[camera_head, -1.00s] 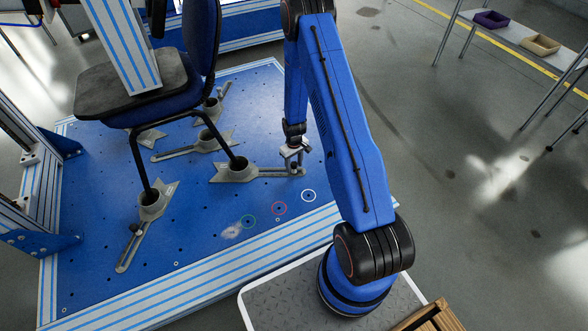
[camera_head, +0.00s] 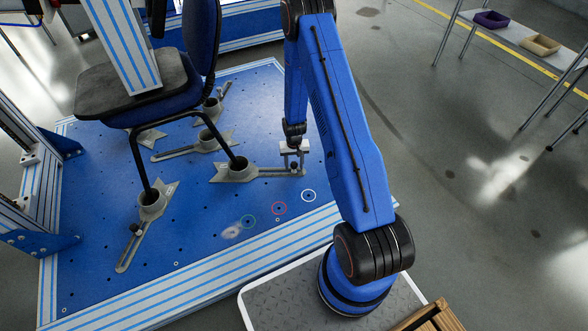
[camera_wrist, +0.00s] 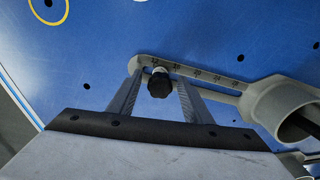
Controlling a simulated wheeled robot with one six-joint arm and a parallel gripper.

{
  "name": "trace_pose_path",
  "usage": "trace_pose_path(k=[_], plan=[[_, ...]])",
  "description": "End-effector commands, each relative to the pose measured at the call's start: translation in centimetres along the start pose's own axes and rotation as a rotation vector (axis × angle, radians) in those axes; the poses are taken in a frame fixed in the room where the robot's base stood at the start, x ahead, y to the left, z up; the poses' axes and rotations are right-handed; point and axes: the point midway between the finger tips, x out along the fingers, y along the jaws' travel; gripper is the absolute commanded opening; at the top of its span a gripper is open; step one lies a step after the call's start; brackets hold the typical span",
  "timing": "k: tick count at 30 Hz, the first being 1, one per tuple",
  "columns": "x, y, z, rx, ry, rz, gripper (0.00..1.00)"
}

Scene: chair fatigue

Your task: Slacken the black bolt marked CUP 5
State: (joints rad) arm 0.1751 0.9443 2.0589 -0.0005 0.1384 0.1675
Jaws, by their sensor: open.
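A black bolt (camera_wrist: 160,83) with a knobbed head sits in the slotted arm (camera_wrist: 205,78) of a grey cup clamp, and scale marks run along that arm. The cup (camera_wrist: 280,105) holds a chair leg; it also shows in the head view (camera_head: 238,168). No CUP 5 label is readable. My gripper (camera_wrist: 158,92) is open, with one finger on each side of the bolt head and a gap to each finger. In the head view my gripper (camera_head: 293,160) is over the outer end of the slotted arm; the bolt is small there.
The chair (camera_head: 165,95) stands on the blue plate (camera_head: 200,250) in several cup clamps. A wooden box (camera_head: 430,318) is at the lower right.

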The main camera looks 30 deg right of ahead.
Motion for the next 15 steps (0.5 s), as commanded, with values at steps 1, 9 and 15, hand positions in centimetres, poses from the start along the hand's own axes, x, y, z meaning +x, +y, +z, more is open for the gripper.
trace_pose_path(k=[1, 9, 15], plan=[[0.00, 0.00, 0.00, 0.009, 0.000, 0.000, 0.45], [0.00, 0.00, 0.00, 0.018, 0.000, 0.000, 0.45], [0.00, 0.00, 0.00, 0.166, 0.000, 0.000, 0.45]])
